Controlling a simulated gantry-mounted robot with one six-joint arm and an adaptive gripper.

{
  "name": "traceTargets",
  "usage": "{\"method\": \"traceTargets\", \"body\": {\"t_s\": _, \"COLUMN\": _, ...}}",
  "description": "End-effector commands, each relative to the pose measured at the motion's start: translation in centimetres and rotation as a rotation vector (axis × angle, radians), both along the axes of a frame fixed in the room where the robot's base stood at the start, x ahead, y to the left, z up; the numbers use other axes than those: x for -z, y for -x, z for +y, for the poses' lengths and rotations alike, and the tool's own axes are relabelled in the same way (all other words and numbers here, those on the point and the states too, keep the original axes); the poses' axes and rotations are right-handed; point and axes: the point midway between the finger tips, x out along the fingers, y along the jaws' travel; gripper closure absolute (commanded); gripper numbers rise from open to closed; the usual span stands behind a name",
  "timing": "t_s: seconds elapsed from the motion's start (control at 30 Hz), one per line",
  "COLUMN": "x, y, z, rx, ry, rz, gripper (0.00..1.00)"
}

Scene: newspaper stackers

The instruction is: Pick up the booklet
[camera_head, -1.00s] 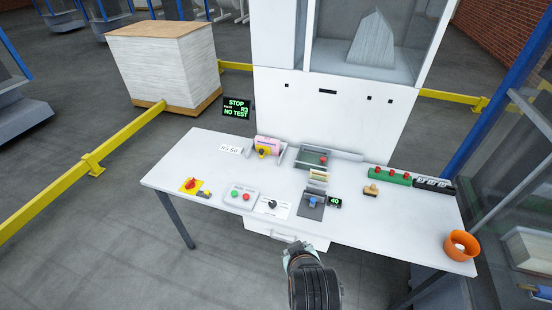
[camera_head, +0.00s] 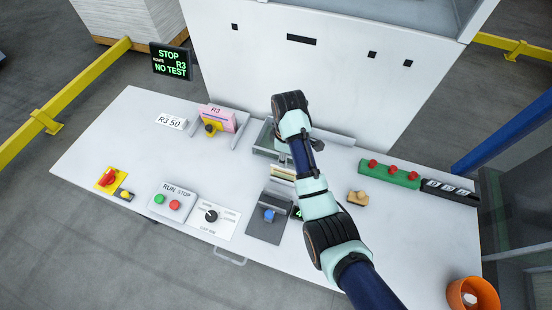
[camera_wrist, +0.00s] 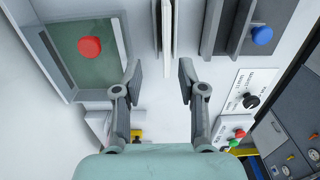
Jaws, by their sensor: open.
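Thin pale upright slabs (camera_head: 283,173), which look like the booklet or booklets, stand between a green-floored tray and a blue-button device on the white table. In the wrist view they show edge-on as narrow white strips (camera_wrist: 166,38) at top centre. I cannot tell how many are booklets. My gripper (camera_wrist: 159,68) is open and empty, with one finger to each side of the strips' line. The strips' lower end in the picture lies near the gap between the fingertips; the depth between them is unclear.
The green-floored tray (camera_wrist: 62,62) with a red knob is close left of the fingers; the blue-button device (camera_wrist: 240,28) is close right. A pink R3 item (camera_head: 222,117) stands in a holder. Run/stop buttons (camera_head: 173,188), a dial panel (camera_head: 222,228) and an orange cup (camera_head: 460,290) surround free white table.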

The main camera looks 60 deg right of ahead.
Motion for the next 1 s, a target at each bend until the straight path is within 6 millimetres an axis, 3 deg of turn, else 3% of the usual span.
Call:
{"method": "traceTargets", "body": {"t_s": 0.43, "x": 3.1, "y": 0.0, "z": 0.1, "rx": 0.000, "ry": 0.000, "rz": 0.000, "gripper": 0.59}}
{"method": "traceTargets", "body": {"t_s": 0.7, "x": 7.5, "y": 0.2, "z": 0.2, "rx": 0.001, "ry": 0.000, "rz": 0.000, "gripper": 0.59}}
{"method": "traceTargets", "body": {"t_s": 0.97, "x": 7.8, "y": 0.2, "z": 0.1, "rx": 0.001, "ry": 0.001, "rz": -0.001, "gripper": 0.59}}
{"method": "traceTargets", "body": {"t_s": 1.0, "x": 7.7, "y": 0.2, "z": 0.1, "rx": 0.001, "ry": 0.001, "rz": -0.001, "gripper": 0.66}}
